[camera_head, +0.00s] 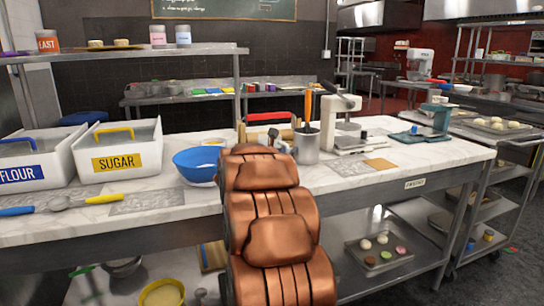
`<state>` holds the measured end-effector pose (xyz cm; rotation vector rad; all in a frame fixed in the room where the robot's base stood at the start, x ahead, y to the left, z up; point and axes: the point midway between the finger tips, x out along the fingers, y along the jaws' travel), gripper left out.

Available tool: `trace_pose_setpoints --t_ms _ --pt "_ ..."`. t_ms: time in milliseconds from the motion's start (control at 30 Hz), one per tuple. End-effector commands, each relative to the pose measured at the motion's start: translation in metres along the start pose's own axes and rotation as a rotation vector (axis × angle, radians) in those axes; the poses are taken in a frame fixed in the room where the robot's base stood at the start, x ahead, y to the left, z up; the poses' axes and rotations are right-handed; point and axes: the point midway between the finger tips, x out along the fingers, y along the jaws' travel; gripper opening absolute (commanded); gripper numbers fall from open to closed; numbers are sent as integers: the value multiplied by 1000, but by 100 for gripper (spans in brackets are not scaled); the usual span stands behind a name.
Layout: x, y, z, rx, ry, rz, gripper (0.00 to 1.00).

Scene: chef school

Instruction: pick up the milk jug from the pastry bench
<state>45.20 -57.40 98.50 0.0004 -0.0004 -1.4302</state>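The pastry bench (455,160) is a long pale marble-topped table with a small label on its front edge. I cannot pick out a milk jug with certainty. A grey metal container (306,150) with upright utensils stands on the bench right of my arm. Small metallic and pale items (277,143) beside it are partly hidden and too small to name. My copper-coloured arm rises in front of the bench and covers part of its middle. My gripper is not visible; my own arm links may hide it.
A blue bowl (196,164), sugar bin (117,152) and flour bin (22,160) stand left on the bench. A white machine (341,122) and a teal device (436,115) stand right. A shelf (140,52) overhangs the left. Some marble at the front right is clear.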

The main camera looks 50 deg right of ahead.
Motion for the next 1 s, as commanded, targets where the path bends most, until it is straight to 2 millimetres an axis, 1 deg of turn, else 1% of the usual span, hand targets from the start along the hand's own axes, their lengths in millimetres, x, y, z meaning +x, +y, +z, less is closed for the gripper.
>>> trace_pose_setpoints --t_ms 100,333,1000 --pt "0 0 0 0 0 0 25" --pt "0 0 0 0 0 1 1" --pt "0 0 1 0 0 1 0"
